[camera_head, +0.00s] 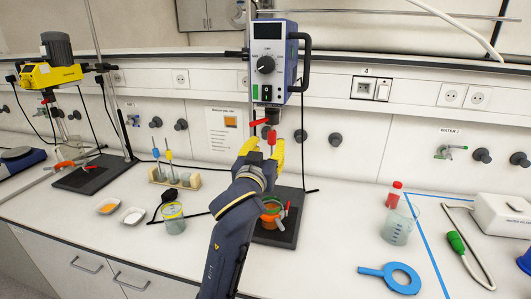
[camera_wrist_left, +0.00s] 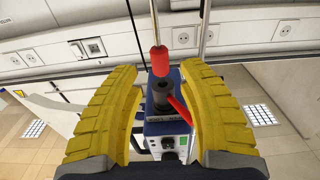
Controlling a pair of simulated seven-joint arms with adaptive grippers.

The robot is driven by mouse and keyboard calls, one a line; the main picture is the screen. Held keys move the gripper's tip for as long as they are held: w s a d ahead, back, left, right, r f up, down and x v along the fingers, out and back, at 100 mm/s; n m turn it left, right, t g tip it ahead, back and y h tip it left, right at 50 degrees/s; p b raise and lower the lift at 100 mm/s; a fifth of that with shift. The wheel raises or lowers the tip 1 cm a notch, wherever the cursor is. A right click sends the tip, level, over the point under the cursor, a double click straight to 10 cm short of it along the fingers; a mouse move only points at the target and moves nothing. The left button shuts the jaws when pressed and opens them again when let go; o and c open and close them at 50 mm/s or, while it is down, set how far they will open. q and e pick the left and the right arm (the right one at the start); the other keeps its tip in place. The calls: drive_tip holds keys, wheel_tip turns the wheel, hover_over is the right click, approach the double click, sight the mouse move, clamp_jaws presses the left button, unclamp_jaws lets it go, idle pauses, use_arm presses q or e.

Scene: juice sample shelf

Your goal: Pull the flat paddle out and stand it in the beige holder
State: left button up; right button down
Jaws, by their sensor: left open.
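A red-capped stirring rod (camera_head: 271,136) stands upright below the stirrer motor (camera_head: 272,60); in the wrist view its red cap (camera_wrist_left: 158,60) is close to the dark chuck (camera_wrist_left: 162,92) with a red lever, and I cannot tell if they touch. The rod's paddle end is hidden behind my arm. My left gripper (camera_head: 262,152) is open, with its yellow fingers on both sides of the rod just below the chuck. In the wrist view the open fingers (camera_wrist_left: 160,115) show nothing gripped. The beige holder (camera_head: 191,184) stands to the left with blue- and yellow-topped rods in it.
An orange-filled beaker (camera_head: 270,215) stands on the dark stirrer base (camera_head: 287,238), partly behind my arm. A glass jar (camera_head: 173,220) and two small dishes lie left.

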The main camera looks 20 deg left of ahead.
sight(271, 139)
use_arm(q)
drive_tip(key=shift+w+a+r, duration=0.1)
drive_tip(key=shift+w, duration=1.3)
drive_tip(key=shift+w+a+r, duration=0.1)
drive_tip(key=shift+w, duration=1.25)
drive_tip(key=shift+c, duration=0.2)
clamp_jaws()
